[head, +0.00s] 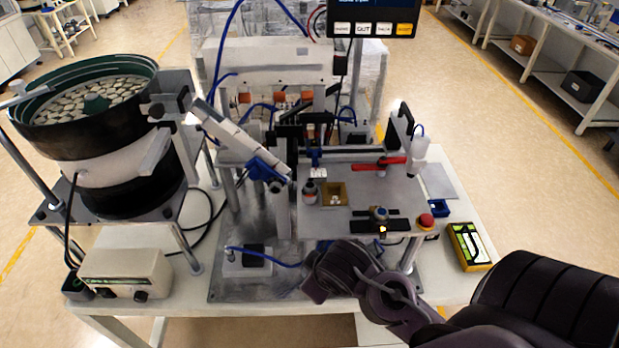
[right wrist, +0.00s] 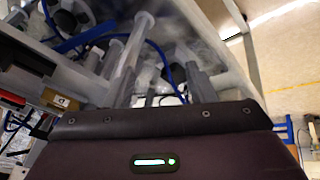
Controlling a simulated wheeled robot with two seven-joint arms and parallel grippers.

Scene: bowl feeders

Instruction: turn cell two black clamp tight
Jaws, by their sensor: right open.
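I cannot tell for sure which part is the black clamp. A black block (head: 170,98) sits beside the feeder bowl at the start of the white rail, and an upright black bracket (head: 402,126) stands at the right of the cell plate. My right gripper (head: 325,270) is in front of the cell plate, low over the table, apart from both black parts; its fingertips are hard to make out in the head view. It holds nothing that I can see. Its dark housing (right wrist: 160,150) fills the bottom of the right wrist view. My left gripper is not in view.
The bowl feeder (head: 85,110) stands at the left with a control box (head: 125,272) below. The cell plate (head: 350,225) carries a brass tray (head: 333,194), a red lever (head: 392,163) and a red button (head: 426,221). A yellow device (head: 470,247) lies at the right.

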